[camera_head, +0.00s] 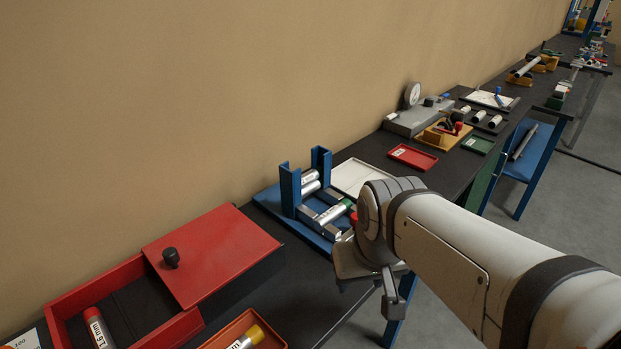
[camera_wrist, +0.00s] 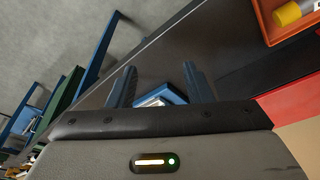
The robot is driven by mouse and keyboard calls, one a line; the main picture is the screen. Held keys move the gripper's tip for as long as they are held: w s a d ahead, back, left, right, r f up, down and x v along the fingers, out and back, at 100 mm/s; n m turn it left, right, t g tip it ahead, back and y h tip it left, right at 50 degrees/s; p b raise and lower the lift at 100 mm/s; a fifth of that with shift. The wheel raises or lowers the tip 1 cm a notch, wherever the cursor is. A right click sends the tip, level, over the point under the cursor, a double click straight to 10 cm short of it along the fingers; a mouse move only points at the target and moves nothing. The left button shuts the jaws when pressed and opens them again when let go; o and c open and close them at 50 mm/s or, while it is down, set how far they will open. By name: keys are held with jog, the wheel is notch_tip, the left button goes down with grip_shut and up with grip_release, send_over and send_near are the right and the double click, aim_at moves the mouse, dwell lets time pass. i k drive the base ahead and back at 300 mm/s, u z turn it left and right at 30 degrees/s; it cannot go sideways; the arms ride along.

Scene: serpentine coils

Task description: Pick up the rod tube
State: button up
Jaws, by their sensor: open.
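Several labelled tubes are in view, and I cannot tell which one the task means. A red-capped white tube (camera_head: 98,328) lies in the open part of a red box (camera_head: 55,304). A yellow-capped tube (camera_head: 248,337) lies in an orange tray (camera_head: 214,343); its yellow cap also shows in the wrist view (camera_wrist: 289,13). My gripper (camera_head: 392,292) is beside the rack, over the bench's front edge. In the wrist view its fingers (camera_wrist: 161,84) are apart with nothing between them.
The red box has a sliding lid (camera_head: 212,254) with a black knob. A white tray (camera_head: 358,176) is behind the rack. A red tray (camera_head: 412,157) and a dial gauge stand (camera_head: 413,117) are farther along. Bare dark bench (camera_head: 308,288) lies between box and rack.

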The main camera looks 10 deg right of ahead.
aim_at(335, 212)
jog(key=u, duration=2.9)
jog(key=k, duration=1.1)
jog(key=z, duration=2.25)
jog(key=i, duration=1)
jog(key=u, duration=0.05)
